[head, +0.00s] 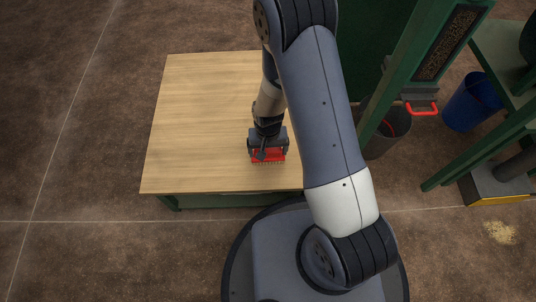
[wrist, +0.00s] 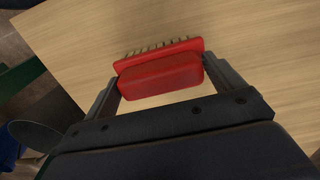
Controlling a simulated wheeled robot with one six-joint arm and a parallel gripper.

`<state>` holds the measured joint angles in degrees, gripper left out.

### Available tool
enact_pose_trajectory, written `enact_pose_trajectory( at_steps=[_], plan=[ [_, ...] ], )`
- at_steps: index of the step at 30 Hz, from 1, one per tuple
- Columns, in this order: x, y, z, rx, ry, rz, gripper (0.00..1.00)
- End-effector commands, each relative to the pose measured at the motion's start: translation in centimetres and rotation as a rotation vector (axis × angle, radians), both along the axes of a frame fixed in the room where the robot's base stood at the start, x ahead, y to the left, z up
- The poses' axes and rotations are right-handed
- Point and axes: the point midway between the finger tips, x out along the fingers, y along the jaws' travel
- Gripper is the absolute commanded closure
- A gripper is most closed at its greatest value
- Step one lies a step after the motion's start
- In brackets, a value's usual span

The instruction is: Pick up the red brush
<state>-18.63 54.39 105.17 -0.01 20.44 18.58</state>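The red brush (head: 268,155) is over the front right part of the wooden tabletop, its pale bristles at its lower side. In the wrist view the brush (wrist: 160,72) lies between the two fingers of my gripper (wrist: 161,82), with its bristles on the far side. Both fingers meet the ends of its red handle block, with no clear gap. In the head view my gripper (head: 267,147) is right above the brush and hides part of it. I cannot tell whether the bristles touch the table.
The wooden table (head: 190,120) is otherwise bare where it shows; my arm hides its right part. To the right stand a green frame (head: 425,60) with a red handle (head: 421,109), a grey bin (head: 388,133) and a blue bin (head: 470,103). The floor at left is clear.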

Motion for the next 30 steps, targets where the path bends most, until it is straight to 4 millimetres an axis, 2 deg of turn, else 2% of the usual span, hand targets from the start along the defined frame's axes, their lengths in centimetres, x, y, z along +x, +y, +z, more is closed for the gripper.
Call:
enact_pose_trajectory(
  at_steps=[2,13,19,23,30],
  plan=[
    [0.0,0.0,0.0,0.0,0.0,0.0,0.18],
    [0.0,0.0,0.0,0.0,0.0,0.0,0.48],
    [0.0,0.0,0.3,0.0,-0.001,0.0,0.48],
    [0.1,0.0,2.1,0.001,-0.004,0.0,0.48],
    [0.1,0.0,7.1,0.001,-0.004,0.0,0.48]
  ],
)
